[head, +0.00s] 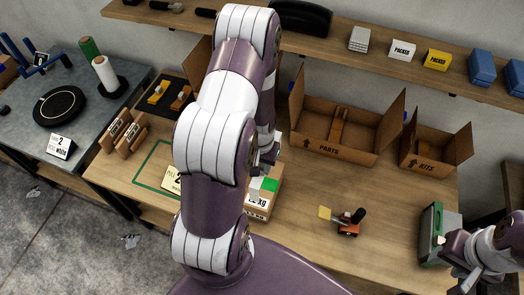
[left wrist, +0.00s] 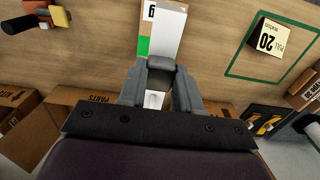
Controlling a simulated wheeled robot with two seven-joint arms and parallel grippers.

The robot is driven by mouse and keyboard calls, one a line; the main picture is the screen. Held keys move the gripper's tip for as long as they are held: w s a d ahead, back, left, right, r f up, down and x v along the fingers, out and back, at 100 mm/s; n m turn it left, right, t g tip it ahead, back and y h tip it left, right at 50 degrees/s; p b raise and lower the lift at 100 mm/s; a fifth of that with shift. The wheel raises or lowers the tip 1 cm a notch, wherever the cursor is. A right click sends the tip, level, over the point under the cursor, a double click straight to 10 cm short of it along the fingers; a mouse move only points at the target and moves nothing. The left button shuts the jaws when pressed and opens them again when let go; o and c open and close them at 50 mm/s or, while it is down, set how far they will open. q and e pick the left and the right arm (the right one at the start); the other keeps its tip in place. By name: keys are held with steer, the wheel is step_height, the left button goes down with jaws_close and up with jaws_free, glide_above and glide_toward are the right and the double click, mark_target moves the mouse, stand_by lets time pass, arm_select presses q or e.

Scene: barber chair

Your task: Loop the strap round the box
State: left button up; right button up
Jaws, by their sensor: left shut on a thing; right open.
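A cardboard box (head: 262,201) with a "kg" label and a green patch sits at the middle of the bench, partly hidden by my left arm. My left gripper (head: 268,160) is above its far side. In the left wrist view my left gripper (left wrist: 160,82) is shut on a pale strip, apparently the strap (left wrist: 167,36), which extends over the box (left wrist: 143,46). Whether it goes round the box cannot be seen. My right gripper (head: 455,262) is at the right edge, open, near a green-and-grey device (head: 436,234); its fingers are hard to make out.
An orange-and-black hand tool (head: 348,222) lies right of the box. Open cartons marked PARTS (head: 330,150) and KITS (head: 425,166) stand at the back. A green outline with a yellow card (head: 171,181) is to the left. The front right bench is mostly clear.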

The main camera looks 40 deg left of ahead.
arm_select(q)
steer(key=shift+s+d, duration=0.1)
steer(key=shift+s, duration=0.45)
steer(key=shift+s+d+f+b, duration=0.15)
steer(key=shift+f+b, duration=0.15)
steer(key=shift+b, duration=0.25)
steer(key=shift+f+b, duration=0.35)
step_height(320, 180, down, 8)
steer(key=b, duration=0.7)
steer(key=shift+f, duration=0.25)
step_height(320, 180, down, 4)
steer(key=b, duration=0.3)
arm_select(e)
step_height(320, 180, down, 12)
steer(key=shift+s+d, duration=0.3)
steer(key=shift+d, duration=0.05)
steer(key=shift+r, duration=0.1)
arm_select(q)
steer(key=o, duration=1.1)
